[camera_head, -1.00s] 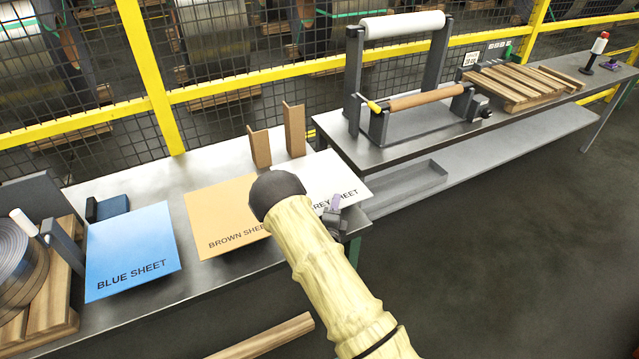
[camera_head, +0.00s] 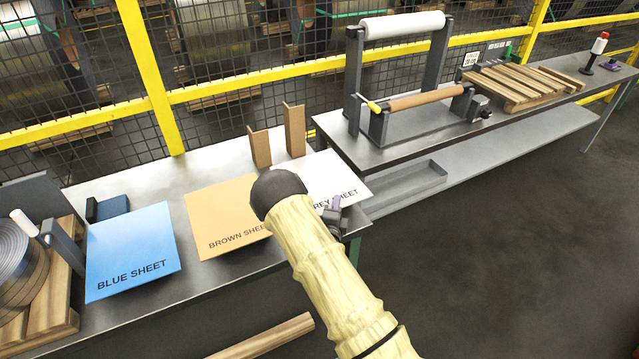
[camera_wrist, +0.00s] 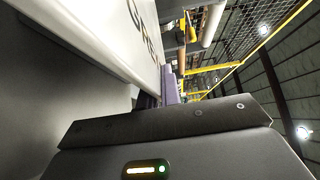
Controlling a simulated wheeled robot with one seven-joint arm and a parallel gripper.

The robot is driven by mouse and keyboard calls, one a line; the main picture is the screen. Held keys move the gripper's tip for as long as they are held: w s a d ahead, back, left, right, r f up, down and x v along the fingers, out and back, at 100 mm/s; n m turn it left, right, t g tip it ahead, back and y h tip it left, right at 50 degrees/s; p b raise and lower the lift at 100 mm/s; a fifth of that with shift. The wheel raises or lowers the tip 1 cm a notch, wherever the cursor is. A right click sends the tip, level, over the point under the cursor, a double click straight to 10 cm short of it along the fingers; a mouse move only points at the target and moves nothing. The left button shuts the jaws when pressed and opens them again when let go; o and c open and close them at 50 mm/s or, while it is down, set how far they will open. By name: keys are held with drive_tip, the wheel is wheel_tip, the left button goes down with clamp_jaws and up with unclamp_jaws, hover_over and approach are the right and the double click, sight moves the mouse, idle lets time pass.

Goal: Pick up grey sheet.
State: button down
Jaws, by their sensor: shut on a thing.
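The grey sheet (camera_head: 335,178) is a pale, nearly white sheet with dark lettering on the right end of the near table. My arm hides its left part. My gripper (camera_head: 331,213) is at its front edge, by the table's right end, and is shut on that edge. In the wrist view, the sheet (camera_wrist: 110,28) fills the upper left with part of its lettering showing, and a purple finger (camera_wrist: 172,88) of my gripper is against its edge. The other fingertip is hidden.
The brown sheet (camera_head: 222,206) and blue sheet (camera_head: 132,250) lie to the left on the same steel table (camera_head: 215,267). Two brown angle pieces (camera_head: 294,130) stand behind. A roll stand (camera_head: 355,75) is on the table further right. Open floor lies at the right.

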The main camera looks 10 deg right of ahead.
drive_tip(key=shift+r+p, duration=1.05)
drive_tip(key=shift+r, duration=1.35)
drive_tip(key=shift+r, duration=0.1)
